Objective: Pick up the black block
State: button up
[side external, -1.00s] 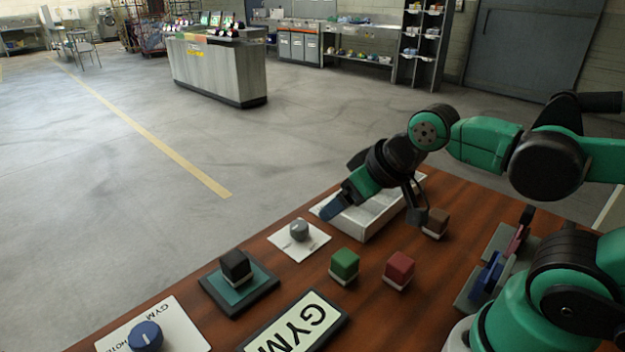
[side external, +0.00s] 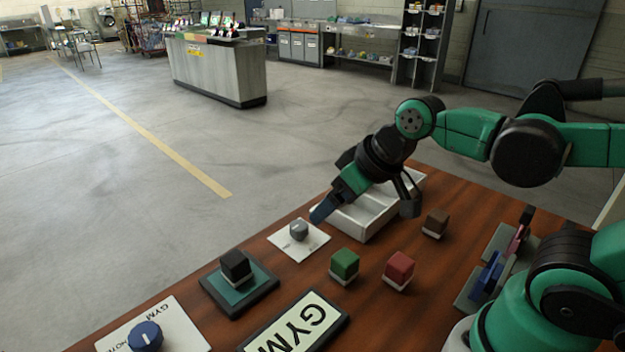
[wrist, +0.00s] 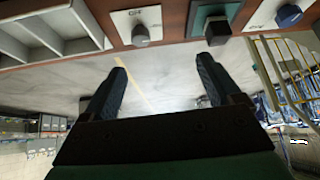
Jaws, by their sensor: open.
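The black block (side external: 236,266) sits on a white base on a dark-framed teal pad (side external: 262,284) at the table's left part in the side view. In the wrist view the black block (wrist: 217,30) shows at the top edge, on the teal pad (wrist: 232,12). My gripper (wrist: 161,78) is open and empty, its two blue fingers apart in the wrist view. In the side view my gripper (side external: 318,212) is in the air above the table's far edge, close to the white tray and grey knob, right of and behind the black block.
A compartmented white tray (side external: 375,213) is at the back. A blue knob (side external: 146,336) and GYM sign (side external: 303,322) are in front.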

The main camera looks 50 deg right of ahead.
aim_at(225, 269)
jog(key=w+a+n+g+y, duration=0.2)
jog(key=w+a+n+y, duration=0.1)
jog(key=n, duration=0.1)
jog(key=w+a+f+n+g+y, duration=0.1)
jog(key=w+a+n+y, duration=0.2)
jog(key=a+n+y, duration=0.1)
jog(key=w+a+f+n+g+y, duration=0.1)
jog(key=w+a+n+g+y, duration=0.1)
jog(key=n, duration=0.4)
jog(key=shift+w+a+f+g+y, duration=0.15)
jog(key=shift+w+a+y, duration=0.25)
jog(key=shift+w+y, duration=0.1)
jog(key=shift+w+a+f+g+y, duration=0.1)
jog(key=shift+w+a+g+y, duration=0.05)
jog(key=shift+w+a+y, duration=0.3)
jog(key=shift+w+a+f+n+g+y, duration=0.1)
jog(key=shift+w+f+n+g+y, duration=0.1)
jog(key=shift+n+y, duration=0.3)
jog(key=shift+w+a+f+n+g+y, duration=0.1)
jog(key=shift+f+n+g+y, duration=0.1)
jog(key=shift+n, duration=0.5)
jog(key=shift+f, duration=0.2)
jog(key=shift+n, duration=0.3)
jog(key=shift+f, duration=2)
notch_tip(225, 269, down, 2)
jog(key=shift+f, duration=0.15)
jog(key=shift+x, duration=1.2)
jog(key=shift+a+f, duration=0.3)
jog(key=shift+a, duration=0.05)
